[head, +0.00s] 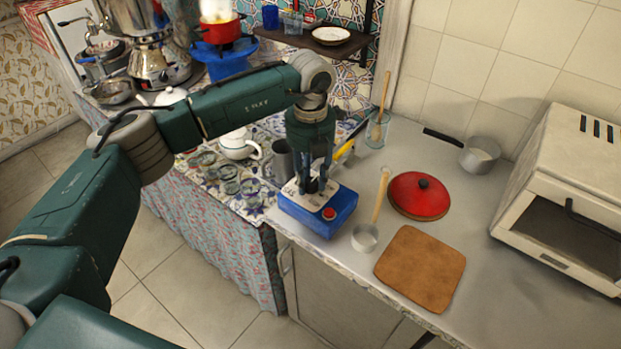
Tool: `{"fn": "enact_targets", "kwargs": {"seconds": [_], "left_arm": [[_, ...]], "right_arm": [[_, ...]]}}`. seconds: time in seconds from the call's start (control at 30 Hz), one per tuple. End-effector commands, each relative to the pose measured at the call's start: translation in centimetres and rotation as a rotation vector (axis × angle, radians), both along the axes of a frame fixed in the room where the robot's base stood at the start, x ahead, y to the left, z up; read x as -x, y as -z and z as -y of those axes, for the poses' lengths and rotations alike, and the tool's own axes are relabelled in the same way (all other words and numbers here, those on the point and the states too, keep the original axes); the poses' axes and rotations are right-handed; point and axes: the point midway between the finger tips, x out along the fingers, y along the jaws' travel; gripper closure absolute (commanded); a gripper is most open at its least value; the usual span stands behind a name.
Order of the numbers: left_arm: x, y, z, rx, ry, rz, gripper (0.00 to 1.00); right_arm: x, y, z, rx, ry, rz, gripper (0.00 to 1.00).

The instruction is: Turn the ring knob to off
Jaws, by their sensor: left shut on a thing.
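A blue control box (335,221) with a pale top plate stands near the front edge of the grey counter. A round red button (328,213) sits on its top. My left gripper (313,184) points down onto the top of the box, behind the red button. It is shut on a small dark part there, which appears to be the ring knob. The fingers hide most of the knob, so its setting cannot be read. My right gripper is not in view.
Right of the box lie a ladle (365,237), a red lid (419,195) and a brown board (420,268). A teapot (238,145) and several glasses stand to the left. A white oven (575,190) stands right.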

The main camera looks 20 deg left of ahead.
Motion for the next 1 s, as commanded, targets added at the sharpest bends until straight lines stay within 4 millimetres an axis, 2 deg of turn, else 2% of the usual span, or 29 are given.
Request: {"fn": "enact_targets", "kwargs": {"seconds": [0.03, 0.27, 0.3, 0.4, 0.77, 0.87, 1.0], "left_arm": [[-0.3, -0.5, 0.0, 0.002, -0.005, 0.011, 0.94], [-0.3, -0.5, -0.1, 0.002, -0.004, 0.011, 0.94], [-0.4, -0.5, -0.1, 0.002, -0.004, 0.011, 0.66], [-0.3, -0.4, 0.0, 0.001, -0.003, 0.01, 0.49], [-0.2, -0.7, 0.0, 0.001, -0.001, 0.005, 0.49], [-0.2, -2.0, 0.0, 0.002, -0.001, 0.008, 0.49], [-0.2, -4.9, 0.0, 0.002, -0.001, 0.008, 0.49]], "right_arm": [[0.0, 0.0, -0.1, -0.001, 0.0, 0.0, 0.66], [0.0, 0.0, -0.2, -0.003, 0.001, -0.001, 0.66], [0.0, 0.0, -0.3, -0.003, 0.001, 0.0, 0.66], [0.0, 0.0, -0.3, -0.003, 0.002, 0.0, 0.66], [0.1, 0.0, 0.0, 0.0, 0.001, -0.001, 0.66], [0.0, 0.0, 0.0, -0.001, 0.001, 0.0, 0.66], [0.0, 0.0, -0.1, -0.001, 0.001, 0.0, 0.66]]}}
